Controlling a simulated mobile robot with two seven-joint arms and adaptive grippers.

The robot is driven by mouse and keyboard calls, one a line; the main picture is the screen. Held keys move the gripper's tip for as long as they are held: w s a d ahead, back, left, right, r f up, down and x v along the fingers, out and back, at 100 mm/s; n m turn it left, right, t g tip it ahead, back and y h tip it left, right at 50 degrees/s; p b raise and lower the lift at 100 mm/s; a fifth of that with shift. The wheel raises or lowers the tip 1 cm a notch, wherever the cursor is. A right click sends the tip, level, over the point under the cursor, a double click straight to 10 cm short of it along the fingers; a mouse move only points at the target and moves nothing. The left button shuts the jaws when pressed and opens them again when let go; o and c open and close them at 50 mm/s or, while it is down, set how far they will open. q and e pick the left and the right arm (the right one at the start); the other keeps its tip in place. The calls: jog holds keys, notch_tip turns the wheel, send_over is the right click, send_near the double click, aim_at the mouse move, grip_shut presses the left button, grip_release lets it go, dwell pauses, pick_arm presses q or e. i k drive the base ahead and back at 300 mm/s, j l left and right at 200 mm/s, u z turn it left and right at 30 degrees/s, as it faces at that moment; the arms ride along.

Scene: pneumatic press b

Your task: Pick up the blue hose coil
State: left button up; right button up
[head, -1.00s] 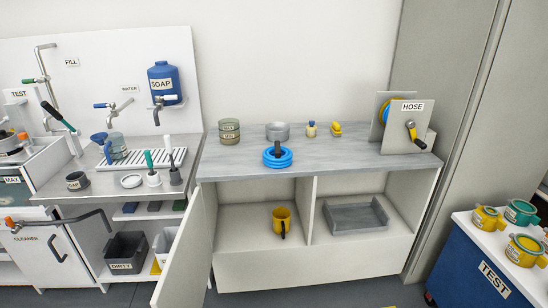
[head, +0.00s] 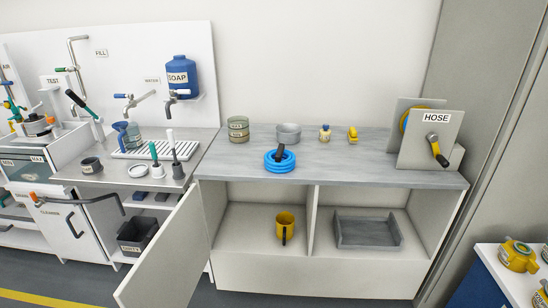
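The blue hose coil (head: 280,164) lies flat on the grey counter top, near its front edge and left of the middle. A dark, stubby piece (head: 280,153) shows upright or slightly tilted at the coil's centre. I cannot tell whether it is part of the coil. Neither of my grippers is in the head view, and nothing is seen touching the coil.
Behind the coil stand green-grey tins (head: 238,129), a grey round pot (head: 288,134) and small yellow items (head: 353,135). The hose stand (head: 432,140) is at the right. Below, an open cabinet door (head: 165,252) sticks out front left. Counter around the coil is clear.

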aim_at(280, 160)
jog(key=i+l+u, duration=0.15)
jog(key=l, duration=0.15)
jog(key=i+l+u, duration=0.15)
jog(key=l, duration=0.15)
jog(key=i+l+u, duration=0.3)
jog(key=l, duration=0.2)
jog(key=i+l+u, duration=0.15)
jog(key=l, duration=0.2)
jog(key=i+l+u, duration=0.1)
jog(key=l, duration=0.25)
